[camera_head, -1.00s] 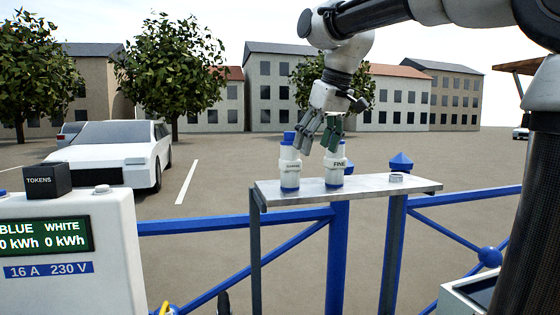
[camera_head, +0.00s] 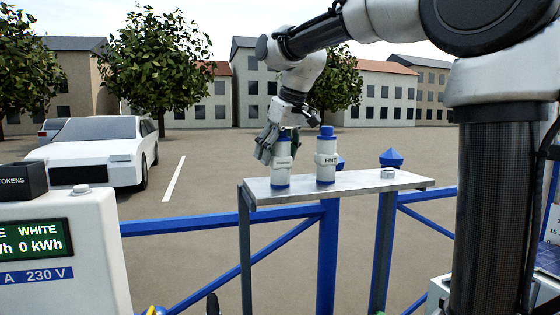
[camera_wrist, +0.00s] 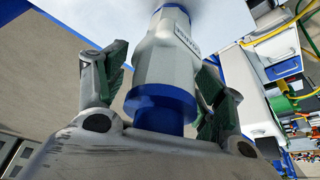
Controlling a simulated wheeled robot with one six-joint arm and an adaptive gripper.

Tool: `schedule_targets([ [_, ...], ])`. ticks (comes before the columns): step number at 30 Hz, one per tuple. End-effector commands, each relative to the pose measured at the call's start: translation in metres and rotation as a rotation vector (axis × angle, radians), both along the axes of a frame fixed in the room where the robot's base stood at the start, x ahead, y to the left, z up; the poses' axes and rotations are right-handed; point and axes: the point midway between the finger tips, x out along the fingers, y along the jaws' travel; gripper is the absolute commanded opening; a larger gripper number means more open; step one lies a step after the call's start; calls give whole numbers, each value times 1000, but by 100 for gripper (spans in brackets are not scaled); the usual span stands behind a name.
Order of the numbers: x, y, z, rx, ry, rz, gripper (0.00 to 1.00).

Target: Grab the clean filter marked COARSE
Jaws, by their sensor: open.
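Two white filters with blue ends stand upright on a grey metal shelf (camera_head: 400,182). The right filter (camera_head: 326,160) is marked FINE. The left filter (camera_head: 282,169) has a band of lettering too small to read in the head view. My gripper (camera_head: 276,150) is at the left filter, its open fingers around the upper part. In the wrist view the left filter (camera_wrist: 168,62) stands between the two open fingers, with a gap visible on the left side.
The FINE filter stands close on the right. Blue railing (camera_head: 180,226) runs under the shelf. A white meter box (camera_head: 60,285) with a black TOKENS box (camera_head: 22,181) stands at left.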

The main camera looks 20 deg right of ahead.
Motion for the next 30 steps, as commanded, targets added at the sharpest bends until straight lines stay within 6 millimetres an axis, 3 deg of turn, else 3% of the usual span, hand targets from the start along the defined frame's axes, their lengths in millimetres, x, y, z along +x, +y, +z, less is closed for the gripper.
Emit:
schedule_targets([
  [2,0,0,0,0,0,0,65],
  [10,0,0,0,0,0,0,17],
  [22,0,0,9,0,-2,0,17],
  [30,1,0,59,1,-4,0,17],
])
